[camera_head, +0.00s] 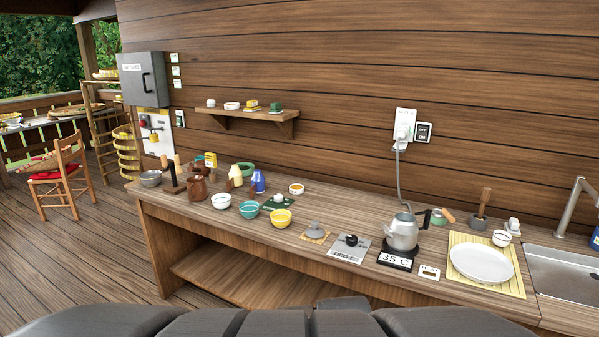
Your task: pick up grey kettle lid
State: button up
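A small grey domed piece with a knob, which looks like the grey kettle lid (316,228), rests on a small tan mat (305,237) on the wooden counter, right of the middle of the picture. The silvery grey kettle (402,234) with a black handle stands to its right on a black base (397,252) whose display reads 35 C. Whether the kettle's top is open is too small to tell. My gripper is not in view.
A grey plate with a black knob (349,247) lies between lid and kettle. A white plate (481,263) and a sink (570,272) are to the right. A cord hangs behind the kettle.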

aim_at(314, 231)
jog(key=i+l+u, duration=0.1)
jog(key=i+u, duration=0.15)
jog(key=i, duration=0.3)
jog(key=i+l+u, duration=0.2)
jog(key=i, duration=0.35)
jog(key=i+l+u, duration=0.25)
jog(key=i, duration=0.25)
